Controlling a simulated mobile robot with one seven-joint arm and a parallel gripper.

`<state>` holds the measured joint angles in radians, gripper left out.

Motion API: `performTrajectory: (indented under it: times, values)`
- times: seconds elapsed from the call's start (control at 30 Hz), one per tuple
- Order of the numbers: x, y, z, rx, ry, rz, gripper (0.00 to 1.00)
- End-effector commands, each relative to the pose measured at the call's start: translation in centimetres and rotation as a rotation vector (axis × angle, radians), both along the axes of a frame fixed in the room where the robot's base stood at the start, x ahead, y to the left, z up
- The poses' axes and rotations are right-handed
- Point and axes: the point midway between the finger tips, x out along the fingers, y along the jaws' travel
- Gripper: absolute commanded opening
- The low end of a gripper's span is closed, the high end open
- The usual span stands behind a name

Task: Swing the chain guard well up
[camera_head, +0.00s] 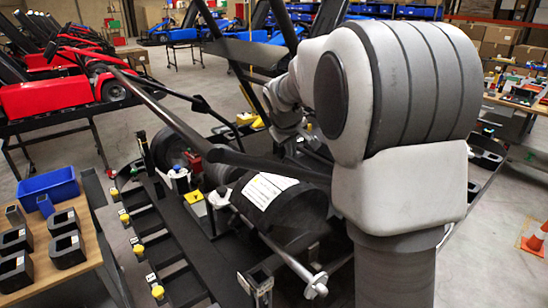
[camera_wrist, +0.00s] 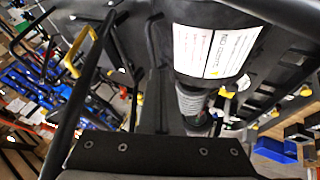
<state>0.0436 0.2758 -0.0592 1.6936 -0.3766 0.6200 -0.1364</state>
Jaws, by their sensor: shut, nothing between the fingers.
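A black rounded cover with a white printed label (camera_head: 275,205) lies on the kart frame in the middle of the head view. A black panel with a white label (camera_wrist: 215,52) fills the upper right of the wrist view. I cannot tell for sure which black part is the chain guard. My gripper (camera_wrist: 163,150) shows as a dark bolted edge at the bottom of the wrist view. It is shut with nothing held. The panel is beyond it, and no contact shows. In the head view my own arm hides the gripper and part of the kart.
Black bars and a steering column (camera_head: 170,115) cross the kart. A side rail with yellow-topped posts (camera_head: 139,250) runs at left. A red kart (camera_head: 50,97) is behind. An orange cone (camera_head: 535,240) stands at right.

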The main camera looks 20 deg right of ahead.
Motion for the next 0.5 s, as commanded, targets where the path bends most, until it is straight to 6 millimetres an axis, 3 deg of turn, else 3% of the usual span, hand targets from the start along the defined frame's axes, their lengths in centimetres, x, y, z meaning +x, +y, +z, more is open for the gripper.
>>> performTrajectory:
  times: [0.17,0.5]
  values:
    - [0.7,-0.4,-0.8,-0.004,0.003,0.001,0.0]
    - [3.5,-2.0,-5.2,-0.004,0.004,0.001,0.0]
